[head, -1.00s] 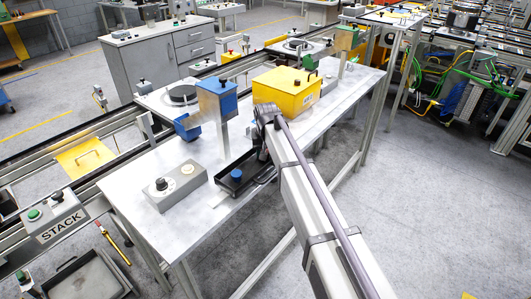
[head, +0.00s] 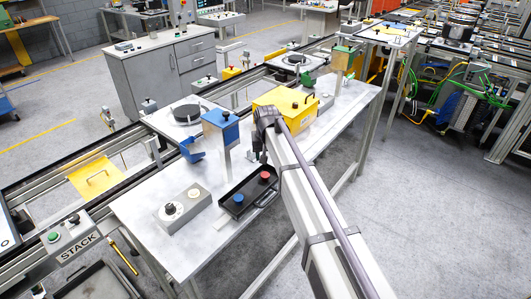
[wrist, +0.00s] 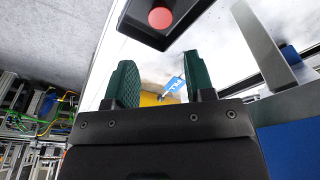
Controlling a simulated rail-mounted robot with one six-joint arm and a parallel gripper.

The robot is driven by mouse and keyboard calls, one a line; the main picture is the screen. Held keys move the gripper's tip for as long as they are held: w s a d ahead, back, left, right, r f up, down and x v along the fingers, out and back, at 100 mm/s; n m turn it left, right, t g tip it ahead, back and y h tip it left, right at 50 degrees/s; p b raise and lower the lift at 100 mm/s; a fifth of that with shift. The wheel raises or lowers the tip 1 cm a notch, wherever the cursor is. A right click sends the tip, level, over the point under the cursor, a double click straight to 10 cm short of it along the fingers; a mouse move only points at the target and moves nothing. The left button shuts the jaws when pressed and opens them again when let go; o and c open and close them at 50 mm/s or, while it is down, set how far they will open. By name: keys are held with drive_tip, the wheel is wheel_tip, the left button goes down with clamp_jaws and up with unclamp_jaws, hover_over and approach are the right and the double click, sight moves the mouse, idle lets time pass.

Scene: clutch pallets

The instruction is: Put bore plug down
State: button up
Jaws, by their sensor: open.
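A black tray (head: 245,207) lies on the light workbench. It holds a blue round-topped piece (head: 238,199) and a red round-topped piece (head: 265,176); I cannot tell from the looks which is the bore plug. In the wrist view the red piece (wrist: 160,18) sits inside the tray's corner (wrist: 190,15), beyond my fingertips and not touching them. My gripper (wrist: 152,85) has two green ribbed fingers spread wide with nothing held between them. In the head view my gripper is at the tray's far end, partly hidden by my arm.
A yellow box (head: 286,106) stands behind my gripper on the bench (head: 170,235). A blue-topped post (head: 220,125) stands left of the tray, and a grey control box (head: 182,207) is front left. A blue-and-white tag (wrist: 173,84) shows beyond the fingers.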

drive_tip(key=s+d+m+g, duration=0.1)
drive_tip(key=s+d, duration=1)
drive_tip(key=s, duration=0.4)
drive_tip(key=s+d+m+g, duration=0.1)
drive_tip(key=s+d, duration=0.9)
drive_tip(key=s, duration=0.6)
drive_tip(key=shift+w+d+f+b, duration=0.1)
drive_tip(key=shift+w+f+b, duration=0.15)
drive_tip(key=shift+f+b, duration=0.85)
drive_tip(key=shift+w+f+b, duration=0.2)
drive_tip(key=shift+f+b, duration=0.8)
drive_tip(key=shift+b, duration=0.1)
drive_tip(key=shift+o, duration=0.2)
